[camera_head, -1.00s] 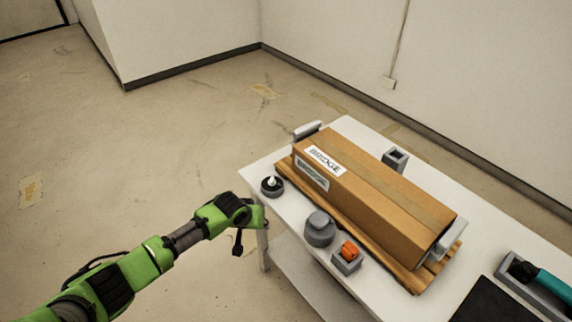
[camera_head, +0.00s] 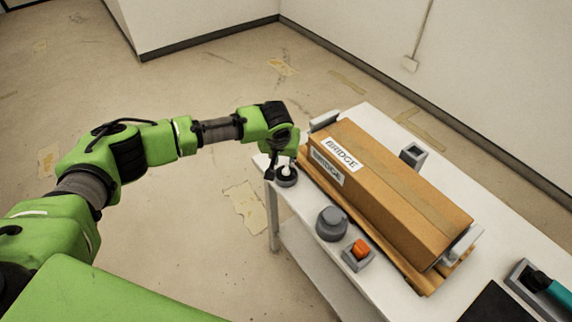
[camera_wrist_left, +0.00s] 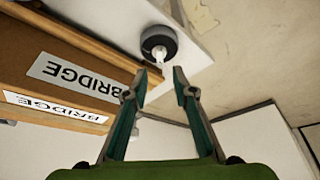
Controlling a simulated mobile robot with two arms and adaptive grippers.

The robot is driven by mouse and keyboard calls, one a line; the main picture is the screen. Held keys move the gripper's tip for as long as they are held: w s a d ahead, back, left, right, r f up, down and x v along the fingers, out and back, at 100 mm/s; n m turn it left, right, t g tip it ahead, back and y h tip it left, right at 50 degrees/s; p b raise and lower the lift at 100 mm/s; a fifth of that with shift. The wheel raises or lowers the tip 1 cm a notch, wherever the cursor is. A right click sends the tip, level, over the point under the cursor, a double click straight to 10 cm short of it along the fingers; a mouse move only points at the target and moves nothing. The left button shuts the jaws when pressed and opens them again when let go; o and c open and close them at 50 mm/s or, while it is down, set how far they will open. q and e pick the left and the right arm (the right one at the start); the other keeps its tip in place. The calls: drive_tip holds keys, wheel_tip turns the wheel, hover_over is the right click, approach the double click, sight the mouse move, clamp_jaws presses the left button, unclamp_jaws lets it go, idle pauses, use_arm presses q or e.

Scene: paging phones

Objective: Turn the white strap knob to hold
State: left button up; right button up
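The white strap knob (camera_head: 287,169) stands on a round black base at the near left corner of the white table, beside the box. In the left wrist view the knob (camera_wrist_left: 159,54) shows as a white pointer on the dark disc, just beyond the fingertips. My left gripper (camera_wrist_left: 160,73) is open, its two teal fingers apart with nothing between them. Any hold marking cannot be read. My right gripper is not in view.
A cardboard box (camera_head: 392,190) labelled BRIDGE lies on a wooden pallet close beside the knob. A grey round knob (camera_head: 332,223) and an orange switch (camera_head: 360,249) sit along the table's near edge. A teal-handled tool (camera_head: 556,291) lies at the right. The floor left of the table is clear.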

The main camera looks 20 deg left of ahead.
sight(286, 169)
use_arm(q)
drive_tip(key=x, duration=0.7)
drive_tip(key=shift+w+f, duration=0.2)
drive_tip(key=shift+f, duration=0.1)
clamp_jaws()
